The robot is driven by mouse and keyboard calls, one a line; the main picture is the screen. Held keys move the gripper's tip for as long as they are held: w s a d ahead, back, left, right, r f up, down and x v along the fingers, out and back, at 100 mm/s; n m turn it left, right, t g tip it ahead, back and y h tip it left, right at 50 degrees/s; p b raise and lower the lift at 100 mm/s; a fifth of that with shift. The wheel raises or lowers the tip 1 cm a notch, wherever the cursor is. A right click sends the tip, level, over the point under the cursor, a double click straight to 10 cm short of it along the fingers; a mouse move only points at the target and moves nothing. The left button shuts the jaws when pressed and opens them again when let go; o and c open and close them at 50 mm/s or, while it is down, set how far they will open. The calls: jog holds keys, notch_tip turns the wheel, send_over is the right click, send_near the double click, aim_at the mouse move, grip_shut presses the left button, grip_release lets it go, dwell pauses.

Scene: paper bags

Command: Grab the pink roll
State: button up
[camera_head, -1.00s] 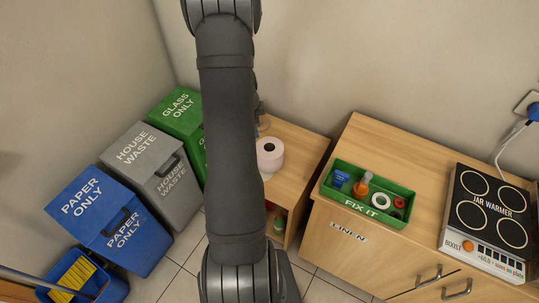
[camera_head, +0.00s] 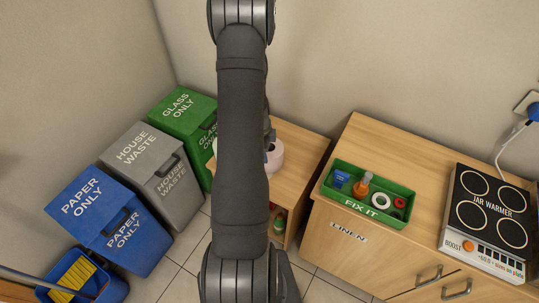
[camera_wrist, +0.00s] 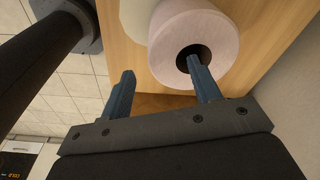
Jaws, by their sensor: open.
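The pink roll (camera_wrist: 222,38) stands on a wooden cabinet top, its round end with a dark core hole facing the wrist camera. In the head view only the right part of the pink roll (camera_head: 276,157) shows, the rest hidden behind my arm. My gripper (camera_wrist: 160,82) is open and empty in the wrist view. Its right finger overlaps the roll's core hole, and its left finger is off to the left of the roll. I cannot tell whether the right finger is inside the hole or only in front of it.
A paler roll (camera_wrist: 137,18) is beside the pink one. The small wooden cabinet (camera_head: 303,163) stands between the green glass bin (camera_head: 183,108) and a larger cabinet with a green FIX IT box (camera_head: 345,199) and a jar warmer (camera_head: 490,212). Tiled floor lies in front.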

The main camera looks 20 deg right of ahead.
jog(key=shift+d+f, duration=0.2)
jog(key=shift+f, duration=0.8)
jog(key=shift+d+f, duration=0.2)
jog(key=shift+f, duration=0.75)
jog(key=shift+d+f, duration=0.2)
jog(key=shift+f, duration=0.8)
jog(key=shift+c, duration=0.3)
jog(key=c, duration=1)
